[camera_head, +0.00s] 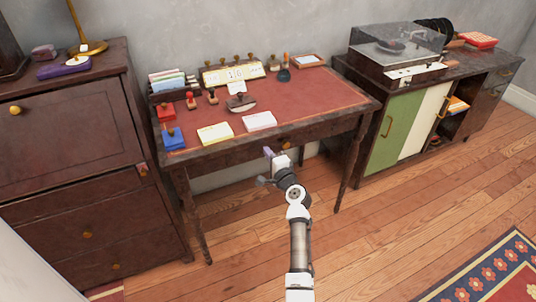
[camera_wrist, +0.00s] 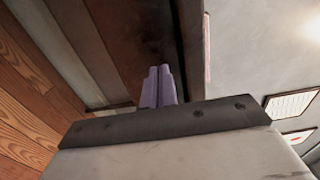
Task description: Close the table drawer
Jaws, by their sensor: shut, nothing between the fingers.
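The wooden table (camera_head: 325,124) with a red top stands against the wall in the head view. Its drawer front (camera_head: 306,138) is on the front side under the top, with a small brass knob (camera_head: 285,144). The drawer looks flush or nearly flush with the table's front; I cannot tell if a gap is left. My gripper (camera_head: 268,152) is just in front of the drawer, below the table's front edge, close to the knob. Its purple fingers (camera_wrist: 158,86) are shut together and empty in the wrist view, pointing at dark wood. Whether they touch it is unclear.
Stamps, cards and ink pads stand on the tabletop. A dark chest of drawers (camera_head: 80,215) is close on the left. A cabinet with green and white doors (camera_head: 394,130) and a record player (camera_head: 397,48) is on the right. The wooden floor (camera_head: 375,235) in front is clear.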

